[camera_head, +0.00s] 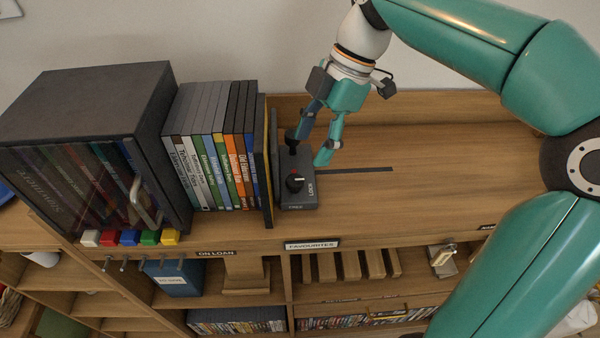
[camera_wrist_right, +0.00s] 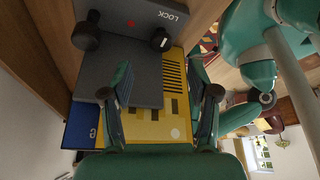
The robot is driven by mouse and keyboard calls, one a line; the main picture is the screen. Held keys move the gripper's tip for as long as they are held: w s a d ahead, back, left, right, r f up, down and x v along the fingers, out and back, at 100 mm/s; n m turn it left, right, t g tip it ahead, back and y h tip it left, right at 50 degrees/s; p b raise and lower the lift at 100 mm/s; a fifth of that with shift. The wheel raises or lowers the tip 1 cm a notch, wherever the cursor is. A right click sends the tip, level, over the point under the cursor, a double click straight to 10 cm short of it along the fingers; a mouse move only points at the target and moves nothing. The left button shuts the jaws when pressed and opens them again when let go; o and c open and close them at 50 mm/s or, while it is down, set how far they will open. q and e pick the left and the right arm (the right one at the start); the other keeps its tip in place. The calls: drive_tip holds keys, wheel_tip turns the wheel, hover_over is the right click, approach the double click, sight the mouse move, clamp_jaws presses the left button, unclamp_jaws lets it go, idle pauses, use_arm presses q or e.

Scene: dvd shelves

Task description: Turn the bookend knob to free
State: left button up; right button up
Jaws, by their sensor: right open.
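The dark grey bookend (camera_head: 299,198) stands on the shelf top against the right end of the row of cases. Its base carries a black knob (camera_head: 295,183) with a white mark, beside the words LOCK and FREE. The mark points right, toward the LOCK side. The knob shows in the right wrist view (camera_wrist_right: 160,40), near the top, beyond the fingertips. A second dark round part (camera_wrist_right: 86,37) sits to its left there. My right gripper (camera_head: 313,148) is open over the rear of the bookend, apart from the marked knob. My left gripper is out of view.
A row of upright cases (camera_head: 215,145) and a dark cabinet (camera_head: 95,105) stand to the left. A dark slot (camera_head: 355,170) runs right from the bookend along clear wooden shelf top (camera_head: 420,150). Lower compartments lie in front.

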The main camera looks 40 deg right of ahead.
sight(297, 179)
drive_tip(key=x, duration=0.7)
drive_tip(key=shift+s+f+b, duration=0.15)
drive_tip(key=shift+b, duration=0.15)
